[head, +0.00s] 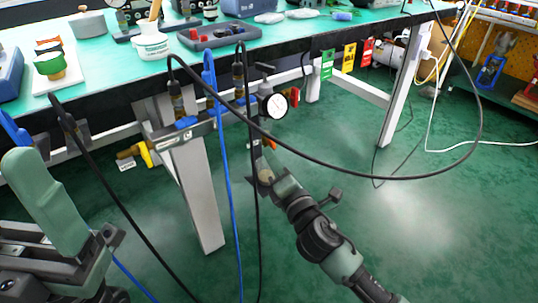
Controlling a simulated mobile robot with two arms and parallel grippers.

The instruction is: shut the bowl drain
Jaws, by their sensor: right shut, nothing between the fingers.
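A round white-faced gauge (272,104) with a dark body sits at the bench's front rail, beside the hanging hoses. My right gripper (263,166) reaches up from the lower right and is shut and empty, its tips just below the gauge assembly. The bowl and its drain cannot be made out clearly; the fingertips and a black hose cover that spot. Whether the tips touch anything there I cannot tell. Part of my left gripper (45,203) shows large at the lower left, away from the gauge; its opening cannot be judged.
Black hoses and a blue hose (223,160) hang around my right gripper; one black hose loops far right. A yellow-handled valve (132,152) sits under the bench (118,56). A bench leg (197,190) stands left of my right gripper. Green, yellow and red tags (348,58) hang right. Open floor lies right.

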